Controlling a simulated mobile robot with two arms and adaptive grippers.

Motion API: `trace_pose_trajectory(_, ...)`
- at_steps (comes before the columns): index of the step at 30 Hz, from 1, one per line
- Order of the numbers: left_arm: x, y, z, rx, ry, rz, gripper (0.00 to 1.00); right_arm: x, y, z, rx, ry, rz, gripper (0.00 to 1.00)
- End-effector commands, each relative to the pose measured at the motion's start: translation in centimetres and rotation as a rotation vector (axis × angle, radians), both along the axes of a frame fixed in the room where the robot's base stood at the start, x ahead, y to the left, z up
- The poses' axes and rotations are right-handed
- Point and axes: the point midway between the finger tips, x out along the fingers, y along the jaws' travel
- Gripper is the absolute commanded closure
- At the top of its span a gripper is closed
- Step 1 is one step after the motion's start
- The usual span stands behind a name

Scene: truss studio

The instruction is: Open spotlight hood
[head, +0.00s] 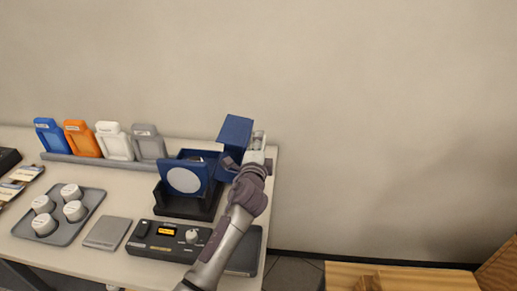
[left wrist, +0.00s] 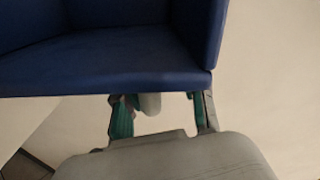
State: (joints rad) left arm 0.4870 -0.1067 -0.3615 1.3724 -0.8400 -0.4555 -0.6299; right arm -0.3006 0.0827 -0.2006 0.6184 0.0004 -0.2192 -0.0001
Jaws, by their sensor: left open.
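The spotlight is a blue box-shaped unit on a black base (head: 188,206) near the right end of the table. Its blue front frame (head: 206,167) carries a round white disc (head: 184,180). A blue hood panel (head: 236,130) stands up, tilted, at its right rear. My left gripper (head: 258,142) is at the right side of this panel, with my forearm in front of part of the unit. In the left wrist view, blue panels (left wrist: 110,62) fill the top, and the open fingers (left wrist: 162,108) reach to their lower edge. Whether they touch is unclear. My right gripper is out of view.
Blue, orange, white and grey holders stand in a rail (head: 100,160) at the back. A tray (head: 62,225) of white round pieces, a grey pad (head: 107,232) and a control box (head: 165,240) lie in front. The table ends just right of my gripper; a wooden piece (head: 400,277) is lower right.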

Motion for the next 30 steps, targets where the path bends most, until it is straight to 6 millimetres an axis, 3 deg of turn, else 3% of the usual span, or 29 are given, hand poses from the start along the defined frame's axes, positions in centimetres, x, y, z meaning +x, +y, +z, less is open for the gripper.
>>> trace_pose_trajectory(5,-1.9,0.1,-0.1,-0.001,0.0,0.001,0.59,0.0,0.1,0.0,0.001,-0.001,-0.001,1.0)
trace_pose_trajectory(18,-10.4,0.4,-0.2,0.0,0.002,0.0,0.59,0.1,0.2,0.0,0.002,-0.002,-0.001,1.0)
trace_pose_trajectory(23,-11.7,0.4,-0.1,0.001,0.001,0.0,0.59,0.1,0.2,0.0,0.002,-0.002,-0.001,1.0)
trace_pose_trajectory(30,-11.9,0.4,-0.1,0.001,0.0,0.0,0.59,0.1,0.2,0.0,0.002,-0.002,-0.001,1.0)
